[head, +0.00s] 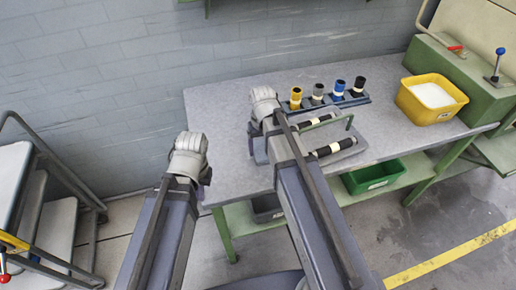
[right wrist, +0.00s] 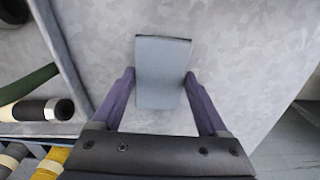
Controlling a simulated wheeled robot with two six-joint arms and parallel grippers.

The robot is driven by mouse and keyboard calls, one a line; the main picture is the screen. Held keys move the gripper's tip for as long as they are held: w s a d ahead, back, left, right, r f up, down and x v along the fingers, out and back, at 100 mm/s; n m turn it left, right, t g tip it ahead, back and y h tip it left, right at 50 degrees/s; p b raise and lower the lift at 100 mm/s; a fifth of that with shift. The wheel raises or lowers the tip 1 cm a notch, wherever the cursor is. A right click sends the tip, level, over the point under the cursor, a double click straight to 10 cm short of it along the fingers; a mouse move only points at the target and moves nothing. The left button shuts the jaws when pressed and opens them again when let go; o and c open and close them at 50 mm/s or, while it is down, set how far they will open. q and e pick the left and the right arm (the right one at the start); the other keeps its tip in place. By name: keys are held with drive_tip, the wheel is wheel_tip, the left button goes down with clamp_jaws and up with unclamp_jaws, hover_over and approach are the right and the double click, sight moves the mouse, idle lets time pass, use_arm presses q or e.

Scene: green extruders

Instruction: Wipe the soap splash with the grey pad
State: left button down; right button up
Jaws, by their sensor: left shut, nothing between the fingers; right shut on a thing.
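The grey pad (right wrist: 163,85) shows in the right wrist view between the two purple fingers of my right gripper (right wrist: 160,75), which is shut on it. The pad is a flat blue-grey piece with a dark far edge, over the worktable's grey top. In the head view my right gripper (head: 252,145) is at the left part of the table, mostly hidden by my arm, and the pad cannot be made out. My left gripper (head: 205,176) is shut and empty, left of the table's edge. I cannot make out the soap splash in either view.
On the worktable (head: 225,100), a tray with black rollers (head: 335,147) and a green handle lies right of my right arm. Several coloured cylinders (head: 338,88) stand behind it. A yellow bin (head: 432,97) with white contents is at the right. A green bin (head: 373,177) sits below.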

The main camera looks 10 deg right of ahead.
sight(244, 163)
drive_tip(key=shift+s, duration=0.15)
use_arm(q)
drive_tip(key=shift+f, duration=0.1)
use_arm(e)
drive_tip(key=shift+s, duration=0.8)
drive_tip(key=shift+a, duration=0.1)
drive_tip(key=shift+a, duration=0.1)
drive_tip(key=shift+a, duration=1.45)
drive_tip(key=shift+a, duration=0.1)
drive_tip(key=shift+a+f, duration=0.1)
drive_tip(key=shift+a, duration=1.4)
